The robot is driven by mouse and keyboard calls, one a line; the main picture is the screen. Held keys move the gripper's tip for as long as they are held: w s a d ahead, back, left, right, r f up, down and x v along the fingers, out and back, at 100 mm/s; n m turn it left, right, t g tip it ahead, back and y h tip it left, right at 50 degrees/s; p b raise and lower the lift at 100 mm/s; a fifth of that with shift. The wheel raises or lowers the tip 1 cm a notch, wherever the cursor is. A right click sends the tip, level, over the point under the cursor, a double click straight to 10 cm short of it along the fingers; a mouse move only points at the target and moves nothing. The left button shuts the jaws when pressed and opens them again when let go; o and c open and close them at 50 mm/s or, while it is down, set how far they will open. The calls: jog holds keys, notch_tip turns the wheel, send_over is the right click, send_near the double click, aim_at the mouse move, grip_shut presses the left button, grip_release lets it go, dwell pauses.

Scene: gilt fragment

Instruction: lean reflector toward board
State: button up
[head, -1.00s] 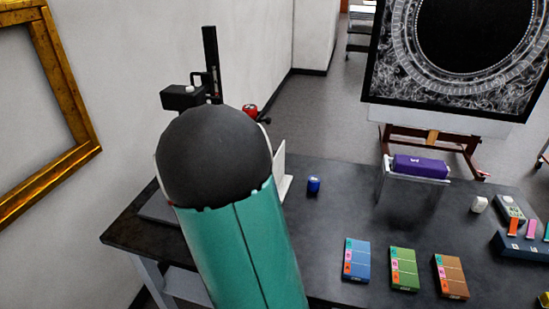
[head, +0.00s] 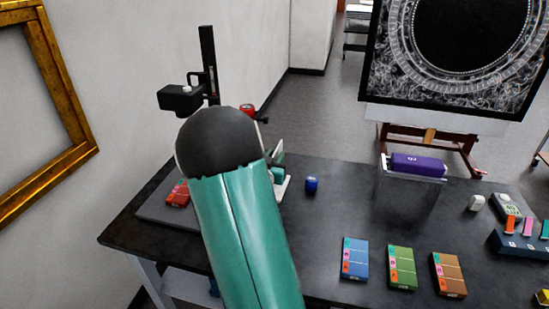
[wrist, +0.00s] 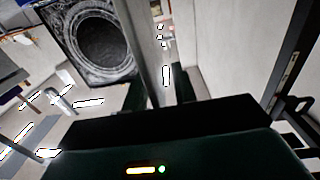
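The reflector (head: 284,187) is a thin white panel on a white foot, standing at the left part of the dark table. My arm and wrist cover part of it in the head view. In the wrist view a pale upright strip, which looks like the reflector (wrist: 148,45), runs down between my fingers. My gripper (wrist: 160,92) has its two dark green fingers apart, with a gap beside the strip; contact is not visible. In the head view a bit of my gripper (head: 278,168) shows at the panel. The grey board (head: 152,211) under the black stand carries a red-orange fragment (head: 178,193).
A black column stand (head: 208,60) rises behind my arm. A blue pot (head: 312,184) stands right of the reflector. A purple roll (head: 418,164) lies on a clear stand. Blue, green and brown boxes (head: 403,268) lie in front. The table centre is clear.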

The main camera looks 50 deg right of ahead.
grip_shut()
jog(key=w+n, duration=0.1)
jog(key=w+a+n, duration=0.1)
jog(key=w, duration=0.1)
jog(key=w+f, duration=0.1)
jog(key=shift+w+a+n, duration=0.35)
jog(key=shift+a+n, duration=0.05)
grip_release()
